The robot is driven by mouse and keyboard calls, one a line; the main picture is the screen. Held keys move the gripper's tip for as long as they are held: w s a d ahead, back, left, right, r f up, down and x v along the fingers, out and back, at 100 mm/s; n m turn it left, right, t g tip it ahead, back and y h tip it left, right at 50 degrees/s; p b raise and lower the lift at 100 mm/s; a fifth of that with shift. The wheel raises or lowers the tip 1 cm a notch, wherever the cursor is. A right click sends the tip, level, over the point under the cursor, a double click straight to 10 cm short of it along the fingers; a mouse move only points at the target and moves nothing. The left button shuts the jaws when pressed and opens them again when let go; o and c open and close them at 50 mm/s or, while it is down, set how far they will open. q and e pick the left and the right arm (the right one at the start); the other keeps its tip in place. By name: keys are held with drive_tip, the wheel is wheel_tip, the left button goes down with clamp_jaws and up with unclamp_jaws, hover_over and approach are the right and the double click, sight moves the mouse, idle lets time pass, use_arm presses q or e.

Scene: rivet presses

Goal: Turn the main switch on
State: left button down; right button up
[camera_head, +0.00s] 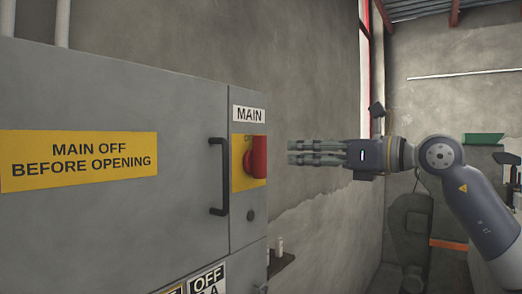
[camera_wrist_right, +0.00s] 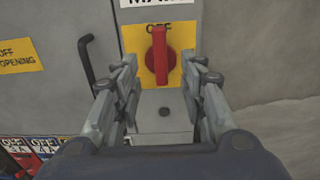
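The main switch (camera_head: 256,158) is a red rotary handle on a yellow plate (camera_head: 238,178), on the grey cabinet's narrow right panel below a "MAIN" label (camera_head: 249,115). In the right wrist view the red handle (camera_wrist_right: 160,55) stands vertical, its top close to the partly covered word "OFF" on the yellow plate. My right gripper (camera_head: 290,152) points left at the switch, with a gap between its fingertips and the handle. In the wrist view the fingers (camera_wrist_right: 161,75) are apart, one on each side of the switch, with nothing between them. My left gripper does not show.
The grey cabinet (camera_head: 110,95) fills the left, with a black door handle (camera_head: 219,177) left of the switch and a yellow warning sign (camera_head: 78,160). A small round black knob (camera_head: 250,215) sits below the switch. Bare wall lies behind my right gripper.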

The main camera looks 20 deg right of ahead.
sight(265, 150)
drive_tip(key=p+x, duration=0.4)
drive_tip(key=x, duration=0.5)
drive_tip(key=shift+r, duration=0.1)
drive_tip(key=shift+w+a, duration=0.3)
drive_tip(key=shift+w, duration=0.1)
clamp_jaws()
